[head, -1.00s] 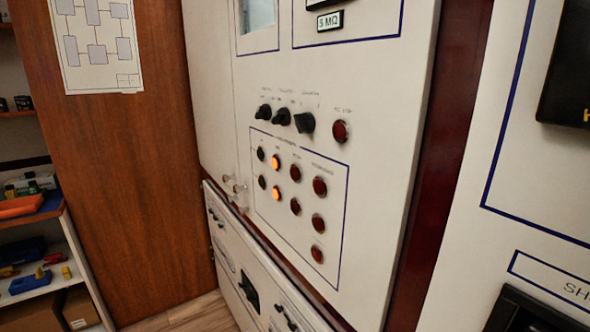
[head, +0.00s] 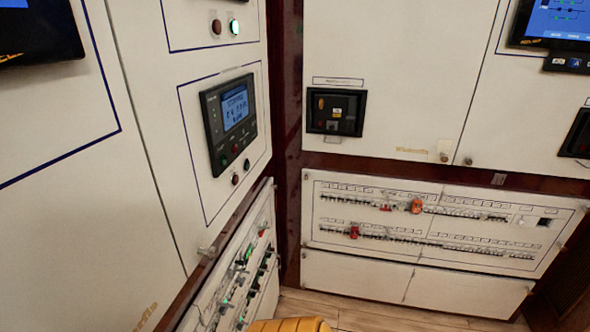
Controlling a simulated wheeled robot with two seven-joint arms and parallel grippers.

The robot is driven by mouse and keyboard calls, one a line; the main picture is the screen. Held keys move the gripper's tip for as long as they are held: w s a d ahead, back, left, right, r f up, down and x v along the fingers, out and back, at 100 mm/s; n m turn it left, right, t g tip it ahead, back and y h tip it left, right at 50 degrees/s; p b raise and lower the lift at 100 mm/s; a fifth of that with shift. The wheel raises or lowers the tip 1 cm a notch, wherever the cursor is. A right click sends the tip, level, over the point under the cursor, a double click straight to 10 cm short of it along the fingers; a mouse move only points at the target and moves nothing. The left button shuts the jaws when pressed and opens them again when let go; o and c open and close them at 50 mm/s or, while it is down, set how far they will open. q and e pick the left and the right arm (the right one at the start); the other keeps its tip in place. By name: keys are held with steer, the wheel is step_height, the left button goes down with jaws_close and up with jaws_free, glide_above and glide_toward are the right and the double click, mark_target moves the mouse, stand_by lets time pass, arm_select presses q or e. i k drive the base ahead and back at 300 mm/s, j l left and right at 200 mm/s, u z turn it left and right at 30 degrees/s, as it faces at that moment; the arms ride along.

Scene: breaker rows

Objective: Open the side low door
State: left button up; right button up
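Two low panels show in the head view, and I cannot tell which is the side low door. One low panel (head: 428,222) on the facing wall carries two rows of breakers with red and orange pieces on them. It looks shut. Another low panel (head: 262,220) on the left wall carries switches and green lights, and it is seen at a steep angle. Its lower part is cut off by the frame. A small latch (head: 206,251) sits near its upper left corner. Neither of my grippers is in view.
White upper cabinets (head: 390,60) stand above the low panels, with a control display (head: 232,120) on the left. Wooden floor (head: 370,316) shows in front of the facing panel. A yellow ridged object (head: 290,325) pokes in at the bottom edge.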

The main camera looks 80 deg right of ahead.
mark_target(486, 296)
steer(key=z, duration=4.3)
